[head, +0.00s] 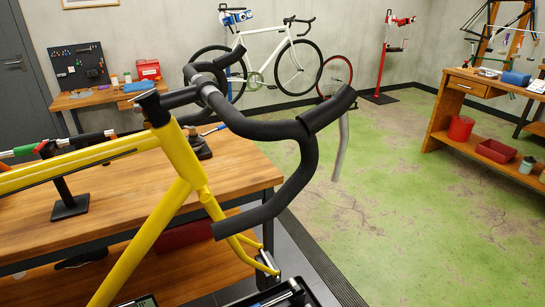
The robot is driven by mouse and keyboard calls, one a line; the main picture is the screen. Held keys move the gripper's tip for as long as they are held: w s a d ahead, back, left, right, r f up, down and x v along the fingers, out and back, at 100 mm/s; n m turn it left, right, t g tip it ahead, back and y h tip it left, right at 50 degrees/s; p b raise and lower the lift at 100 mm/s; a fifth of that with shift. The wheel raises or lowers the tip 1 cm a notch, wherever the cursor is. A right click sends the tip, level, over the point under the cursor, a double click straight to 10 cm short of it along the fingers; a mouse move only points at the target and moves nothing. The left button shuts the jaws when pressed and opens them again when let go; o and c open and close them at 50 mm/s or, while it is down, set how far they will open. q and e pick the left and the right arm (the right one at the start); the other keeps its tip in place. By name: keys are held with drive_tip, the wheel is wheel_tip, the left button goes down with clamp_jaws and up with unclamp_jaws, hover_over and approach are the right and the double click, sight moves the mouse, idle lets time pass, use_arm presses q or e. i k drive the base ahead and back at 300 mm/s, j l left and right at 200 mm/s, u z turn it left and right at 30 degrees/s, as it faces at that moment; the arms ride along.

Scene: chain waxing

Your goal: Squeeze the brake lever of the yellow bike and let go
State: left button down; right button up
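The yellow bike (180,158) fills the left and middle of the head view, with its frame and fork close to me. Its black drop handlebar (308,165) curves out to the right. A grey brake lever (341,148) hangs down from the black hood (328,108) at the right end of the bar. The lever stands well clear of the bar's curve, with a wide gap between them. A second hood (200,72) shows on the far side; its lever cannot be made out. Neither of my grippers is in view, and nothing touches the grey lever.
A wooden workbench (110,220) stands behind the yellow frame. A black tool tray (290,296) is at the bottom edge. A white bike (262,55) hangs at the back wall. A wooden bench (440,130) with red bins stands at right. The green floor right of the lever is clear.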

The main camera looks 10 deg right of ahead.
sight(343, 121)
drive_tip(key=l, duration=0.5)
drive_tip(key=k+l+u, duration=0.15)
drive_tip(key=l, duration=0.35)
drive_tip(key=u, duration=0.4)
drive_tip(key=l+u, duration=0.45)
drive_tip(key=l, duration=0.45)
drive_tip(key=l+u, duration=0.4)
drive_tip(key=l, duration=0.55)
drive_tip(key=k+l, duration=0.1)
drive_tip(key=l, duration=0.5)
drive_tip(key=k+l, duration=0.1)
drive_tip(key=l, duration=0.45)
drive_tip(key=k+l+u, duration=0.1)
drive_tip(key=l, duration=0.5)
